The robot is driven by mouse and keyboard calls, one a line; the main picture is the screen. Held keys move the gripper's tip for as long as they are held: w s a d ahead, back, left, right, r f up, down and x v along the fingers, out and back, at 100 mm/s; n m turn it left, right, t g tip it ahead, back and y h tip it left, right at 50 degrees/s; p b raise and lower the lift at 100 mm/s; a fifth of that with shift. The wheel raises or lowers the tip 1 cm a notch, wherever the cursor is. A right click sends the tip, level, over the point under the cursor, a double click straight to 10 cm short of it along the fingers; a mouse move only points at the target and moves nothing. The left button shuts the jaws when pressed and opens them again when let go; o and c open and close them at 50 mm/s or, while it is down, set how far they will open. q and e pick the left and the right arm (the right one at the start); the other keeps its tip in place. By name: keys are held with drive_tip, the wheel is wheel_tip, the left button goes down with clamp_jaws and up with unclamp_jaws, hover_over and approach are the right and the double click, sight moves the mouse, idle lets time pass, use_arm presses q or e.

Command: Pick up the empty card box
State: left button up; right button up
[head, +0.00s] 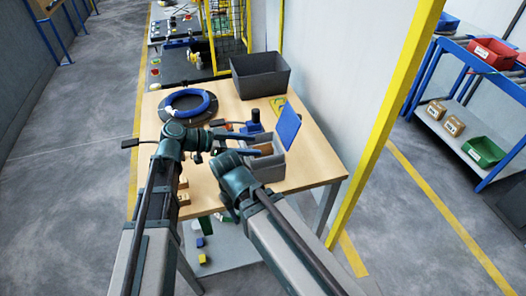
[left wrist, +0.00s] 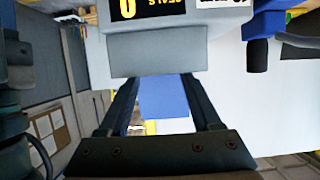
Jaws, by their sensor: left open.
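A grey bin (head: 268,170) with brown contents, partly hidden by my arms, sits near the table's right edge. I cannot tell which thing is the empty card box; small brown boxes (head: 183,191) lie at the table's left edge. My left gripper (head: 257,139) reaches right, over the bin. In the left wrist view its open fingers (left wrist: 163,100) have a blue panel (left wrist: 164,97) showing between them, with nothing visibly held. Beyond is a grey surface (left wrist: 157,52) under a black and yellow label reading "SEALS". My right arm reaches toward the bin; its fingers are unclear.
A blue coil (head: 188,103) lies on a dark disc at the table's back left. A dark grey crate (head: 260,75) stands at the back. A yellow post (head: 385,120) rises right of the table. A blue rack (head: 470,100) with bins stands farther right.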

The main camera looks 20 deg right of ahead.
sight(265, 146)
use_arm(q)
drive_tip(key=b+x, duration=0.1)
drive_tip(key=x, duration=0.3)
drive_tip(key=shift+d+f+b, duration=0.3)
drive_tip(key=shift+b, duration=0.1)
drive_tip(key=shift+d, duration=0.35)
clamp_jaws()
